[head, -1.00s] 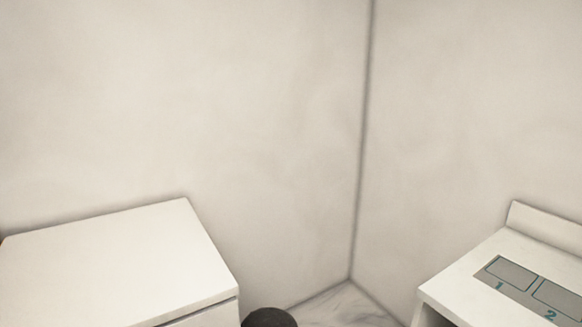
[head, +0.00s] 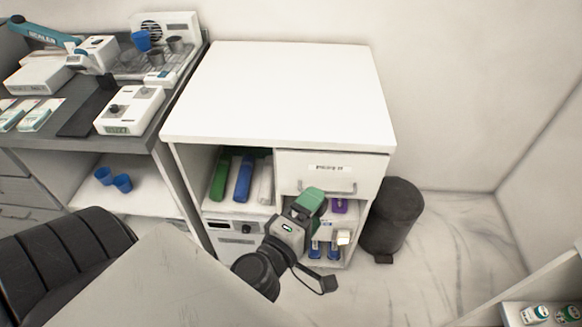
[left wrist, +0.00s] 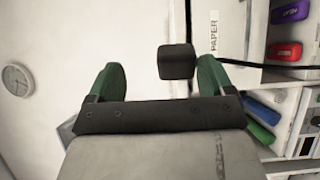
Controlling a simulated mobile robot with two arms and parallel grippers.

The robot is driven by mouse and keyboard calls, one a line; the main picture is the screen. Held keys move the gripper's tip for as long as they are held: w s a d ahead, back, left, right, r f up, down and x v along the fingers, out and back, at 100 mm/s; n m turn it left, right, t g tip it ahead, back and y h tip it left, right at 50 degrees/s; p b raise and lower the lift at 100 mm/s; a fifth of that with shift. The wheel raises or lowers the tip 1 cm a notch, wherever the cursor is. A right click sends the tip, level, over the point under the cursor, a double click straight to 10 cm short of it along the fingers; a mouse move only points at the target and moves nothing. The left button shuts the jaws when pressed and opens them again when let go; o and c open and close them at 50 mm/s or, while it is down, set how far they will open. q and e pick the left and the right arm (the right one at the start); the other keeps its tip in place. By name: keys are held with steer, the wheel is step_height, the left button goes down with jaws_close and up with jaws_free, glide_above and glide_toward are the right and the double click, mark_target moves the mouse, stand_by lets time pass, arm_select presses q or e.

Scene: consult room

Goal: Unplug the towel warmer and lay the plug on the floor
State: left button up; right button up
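A pale appliance with a dark display (head: 235,228) sits in the lower left bay of the white cabinet (head: 280,90); it may be the towel warmer, but I cannot be sure. My left gripper (head: 310,202) is in front of the cabinet's right bay, below the drawer. In the left wrist view its green fingers (left wrist: 160,66) are spread apart with nothing seen gripped. My right gripper is out of view.
A black bin (head: 392,220) stands right of the cabinet, on bare marble floor (head: 445,245). Rolls or binders (head: 243,178) fill the upper left bay. A cluttered counter (head: 85,125) is at left, with blue cups (head: 122,183) below. A shelf with small jars (head: 535,313) is at lower right.

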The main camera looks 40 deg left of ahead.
arm_select(q)
steer(key=shift+s+b, duration=0.8)
steer(key=shift+s, duration=4.65)
steer(key=w+d+r+m+g+h, duration=0.1)
steer(key=d+r+m+h, duration=0.1)
steer(key=d+m+h, duration=0.85)
step_height(320, 180, down, 6)
steer(key=a+m+g, duration=0.1)
steer(key=m+g, duration=0.5)
steer(key=m, duration=0.3)
steer(key=s+a+f+g+y, duration=0.3)
steer(key=a+f+g+y, duration=0.5)
steer(key=a+f+y, duration=0.25)
step_height(320, 180, down, 24)
steer(key=s+f+p, duration=0.1)
steer(key=s+a+f+g, duration=0.1)
steer(key=s+f, duration=0.6)
steer(key=s, duration=0.1)
steer(key=s+a+f+g, duration=0.1)
steer(key=s+a+f, duration=0.1)
steer(key=s+f, duration=0.4)
steer(key=shift+s+a+f+m+p, duration=0.25)
steer(key=shift+s+f+m+p, duration=0.15)
steer(key=shift+s, duration=0.6)
